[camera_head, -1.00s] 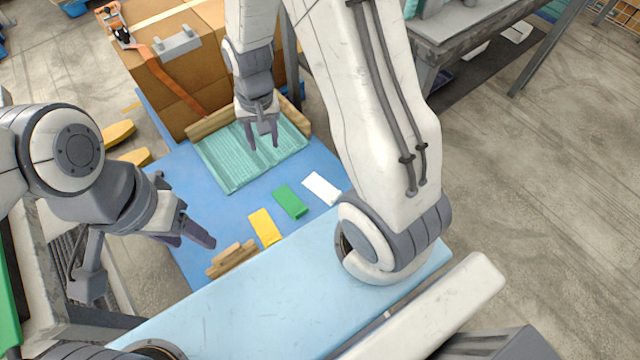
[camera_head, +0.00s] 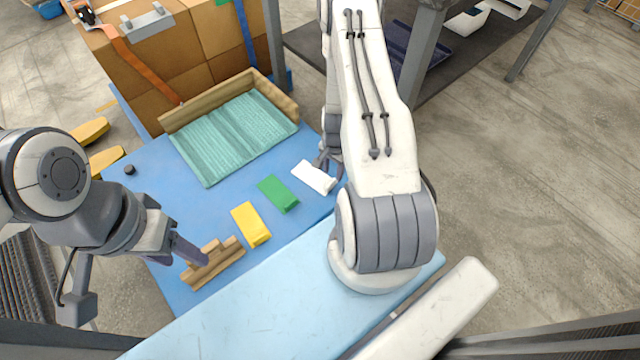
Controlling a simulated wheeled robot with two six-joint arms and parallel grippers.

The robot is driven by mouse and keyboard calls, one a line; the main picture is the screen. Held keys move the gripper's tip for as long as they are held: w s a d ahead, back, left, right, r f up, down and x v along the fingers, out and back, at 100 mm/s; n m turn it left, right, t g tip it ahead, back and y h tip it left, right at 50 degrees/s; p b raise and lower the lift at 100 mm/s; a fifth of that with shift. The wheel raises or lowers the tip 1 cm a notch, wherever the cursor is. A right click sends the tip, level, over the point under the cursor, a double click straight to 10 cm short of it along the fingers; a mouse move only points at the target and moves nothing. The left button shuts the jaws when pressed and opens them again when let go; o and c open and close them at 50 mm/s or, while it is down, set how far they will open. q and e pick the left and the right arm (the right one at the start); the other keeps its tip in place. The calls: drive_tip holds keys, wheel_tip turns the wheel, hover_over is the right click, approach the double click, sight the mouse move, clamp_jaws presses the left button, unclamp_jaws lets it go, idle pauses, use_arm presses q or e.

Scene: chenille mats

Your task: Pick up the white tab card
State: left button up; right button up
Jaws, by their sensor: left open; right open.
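The white tab card (camera_head: 312,177) lies flat on the blue table (camera_head: 205,220), at the right end of a row with a green card (camera_head: 278,194) and a yellow card (camera_head: 250,224). My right gripper (camera_head: 326,162) is open at the far right edge of the white card, partly hidden behind my own arm. I cannot tell whether its fingers touch the card. My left gripper (camera_head: 190,255) is open and empty at the left, over or beside a small wooden piece (camera_head: 214,262).
A teal chenille mat (camera_head: 235,137) lies in a wooden-edged frame (camera_head: 215,100) behind the cards. Cardboard boxes (camera_head: 150,65) stand behind the table. A small dark knob (camera_head: 129,169) is on the table's left side.

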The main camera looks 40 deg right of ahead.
sight(331, 183)
drive_tip(key=shift+w+a+f+b, duration=0.1)
drive_tip(key=shift+f+b, duration=1.35)
drive_tip(key=shift+f, duration=0.2)
drive_tip(key=shift+a+f+b, duration=0.1)
drive_tip(key=shift+f+b, duration=1.35)
drive_tip(key=shift+f, duration=0.15)
drive_tip(key=shift+r, duration=0.1)
clamp_jaws()
